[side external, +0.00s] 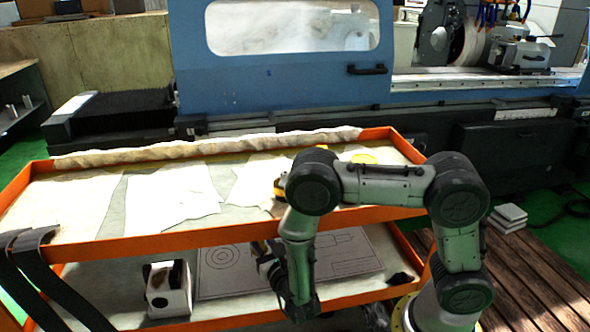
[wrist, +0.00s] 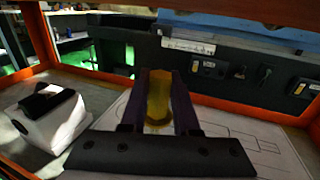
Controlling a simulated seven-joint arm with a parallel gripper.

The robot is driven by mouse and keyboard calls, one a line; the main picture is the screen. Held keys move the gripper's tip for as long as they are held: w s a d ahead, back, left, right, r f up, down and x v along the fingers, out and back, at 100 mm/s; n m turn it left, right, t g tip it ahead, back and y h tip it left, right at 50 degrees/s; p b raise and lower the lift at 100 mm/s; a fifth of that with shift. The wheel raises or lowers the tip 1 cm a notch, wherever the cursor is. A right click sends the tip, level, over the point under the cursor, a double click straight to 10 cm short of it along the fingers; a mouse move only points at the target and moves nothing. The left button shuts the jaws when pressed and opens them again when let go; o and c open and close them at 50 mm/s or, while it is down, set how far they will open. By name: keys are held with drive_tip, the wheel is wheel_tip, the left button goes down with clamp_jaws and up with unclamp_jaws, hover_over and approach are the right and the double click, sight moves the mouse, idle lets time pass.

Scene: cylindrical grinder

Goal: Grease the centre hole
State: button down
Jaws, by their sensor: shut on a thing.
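My gripper (wrist: 168,82) is shut on a yellow, rounded thing (wrist: 158,100), which stands between the two dark fingers in the wrist view. I cannot tell from the picture whether it is a grease container or an applicator. In the side view my gripper (side external: 262,252) is low, within the lower shelf of the orange cart, above a drawing sheet. Only a bit of yellow shows there, and my arm hides part of it. I cannot make out a workpiece with a centre hole in either view.
A white box (side external: 168,289) with a dark opening stands on the lower shelf, and left in the wrist view (wrist: 45,122). The drawing sheet (side external: 225,283) lies beside it. The cart's orange upper rim (side external: 150,243) is above. The blue grinder (side external: 280,85) stands behind.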

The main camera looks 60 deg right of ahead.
idle(0.4)
drive_tip(key=a+r+n+t+y, duration=0.15)
drive_tip(key=a+y, duration=0.25)
drive_tip(key=a, duration=0.4)
drive_tip(key=a+r+n+y, duration=0.3)
drive_tip(key=a, duration=0.4)
drive_tip(key=a+r+n+t+y, duration=0.1)
drive_tip(key=a+r+n+y, duration=0.2)
drive_tip(key=a, duration=0.5)
wheel_tip(320, 180, up, 19)
drive_tip(key=d+m, duration=0.2)
drive_tip(key=w+d+r+m+h, duration=0.1)
drive_tip(key=d+h, duration=0.2)
drive_tip(key=d, duration=0.3)
drive_tip(key=w+d+r+m+h, duration=0.2)
drive_tip(key=d+h, duration=0.1)
drive_tip(key=d, duration=0.3)
drive_tip(key=s+d+m+g+h, duration=0.1)
drive_tip(key=s+d+h, duration=0.1)
drive_tip(key=d, duration=0.6)
drive_tip(key=s+d+r+m+g+h, duration=0.1)
drive_tip(key=s+d, duration=0.3)
drive_tip(key=d, duration=0.4)
drive_tip(key=shift+s+r+h, duration=0.25)
drive_tip(key=shift+h, duration=0.25)
drive_tip(key=shift+a+m+g, duration=0.1)
drive_tip(key=shift+m+g, duration=0.15)
